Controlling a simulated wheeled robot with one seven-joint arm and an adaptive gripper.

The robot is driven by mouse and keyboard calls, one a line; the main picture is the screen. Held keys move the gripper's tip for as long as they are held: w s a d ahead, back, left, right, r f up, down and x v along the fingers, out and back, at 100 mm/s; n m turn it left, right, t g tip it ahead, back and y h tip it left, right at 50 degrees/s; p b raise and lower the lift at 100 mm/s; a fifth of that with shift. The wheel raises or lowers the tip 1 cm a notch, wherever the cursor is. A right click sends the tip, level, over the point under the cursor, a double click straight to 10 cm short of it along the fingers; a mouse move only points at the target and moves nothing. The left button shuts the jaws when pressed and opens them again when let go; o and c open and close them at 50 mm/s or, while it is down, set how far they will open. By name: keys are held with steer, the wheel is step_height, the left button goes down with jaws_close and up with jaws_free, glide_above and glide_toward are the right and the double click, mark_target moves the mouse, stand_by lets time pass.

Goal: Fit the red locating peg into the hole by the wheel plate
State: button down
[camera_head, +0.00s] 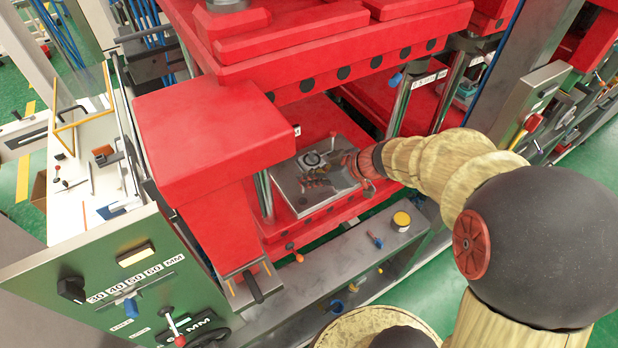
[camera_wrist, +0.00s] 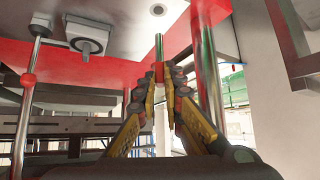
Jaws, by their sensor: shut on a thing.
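In the wrist view my gripper (camera_wrist: 160,85) is shut on the red locating peg (camera_wrist: 159,112), between its yellow and black fingers. A slim metal shank (camera_wrist: 159,47) sticks out past the fingertips towards a pale metal plate (camera_wrist: 130,14). The plate carries a square block with a round wheel (camera_wrist: 84,45). A small round feature (camera_wrist: 158,10) lies on the plate; I cannot tell if it is the hole. In the head view the plate (camera_head: 298,207) lies on the lower red platen, with a round wheel fitting (camera_head: 311,159). My gripper (camera_head: 322,176) is low over it, and the peg is unclear there.
The red upper press block (camera_head: 330,50) overhangs the plate. Steel columns, one (camera_head: 408,100) in the head view and one (camera_wrist: 208,75) in the wrist view, stand close to my gripper. A red cover (camera_head: 205,125) is at left, and a grey ledge (camera_head: 340,270) runs in front.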

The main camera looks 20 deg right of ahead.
steer(key=shift+f+b, duration=1.8)
steer(key=shift+b, duration=0.35)
steer(key=shift+b, duration=2.3)
steer(key=shift+f+b, duration=2.5)
steer(key=shift+b, duration=1.25)
